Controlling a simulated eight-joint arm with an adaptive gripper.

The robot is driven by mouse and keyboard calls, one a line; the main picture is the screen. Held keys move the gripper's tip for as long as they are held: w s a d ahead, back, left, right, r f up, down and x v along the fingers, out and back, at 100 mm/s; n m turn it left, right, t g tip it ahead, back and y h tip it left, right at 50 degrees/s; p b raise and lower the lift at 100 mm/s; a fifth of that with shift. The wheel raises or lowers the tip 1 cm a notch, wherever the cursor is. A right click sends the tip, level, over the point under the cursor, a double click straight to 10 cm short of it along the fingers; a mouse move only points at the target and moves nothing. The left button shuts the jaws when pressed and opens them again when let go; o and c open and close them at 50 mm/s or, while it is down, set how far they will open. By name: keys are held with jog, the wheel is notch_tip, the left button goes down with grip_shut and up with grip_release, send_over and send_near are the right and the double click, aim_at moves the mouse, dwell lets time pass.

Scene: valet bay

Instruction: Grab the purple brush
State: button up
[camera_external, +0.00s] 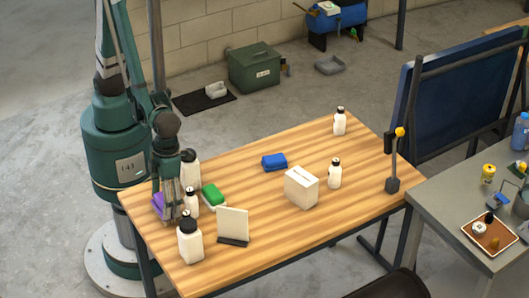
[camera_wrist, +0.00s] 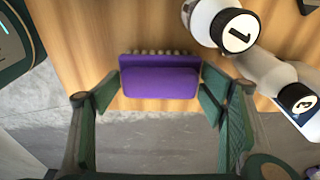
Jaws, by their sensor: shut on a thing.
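The purple brush (camera_external: 158,203) is at the table's left edge, partly hidden by my gripper (camera_external: 171,212). In the wrist view the purple brush (camera_wrist: 160,82) sits between the two green fingers of my gripper (camera_wrist: 160,96), with a row of pale bristles along its far side. The fingers are shut on its two ends. The brush is low over the wooden table (camera_wrist: 90,35); whether it touches the surface I cannot tell.
White black-capped bottles (camera_external: 190,243) stand close to my gripper; one cap (camera_wrist: 238,32) is marked 1. A green brush (camera_external: 212,194), a white stand (camera_external: 233,223), a blue brush (camera_external: 274,162) and a white box (camera_external: 301,187) are rightward.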

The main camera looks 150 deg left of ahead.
jog(key=shift+r, duration=0.1)
jog(key=shift+r+p, duration=1.5)
jog(key=shift+r, duration=3.35)
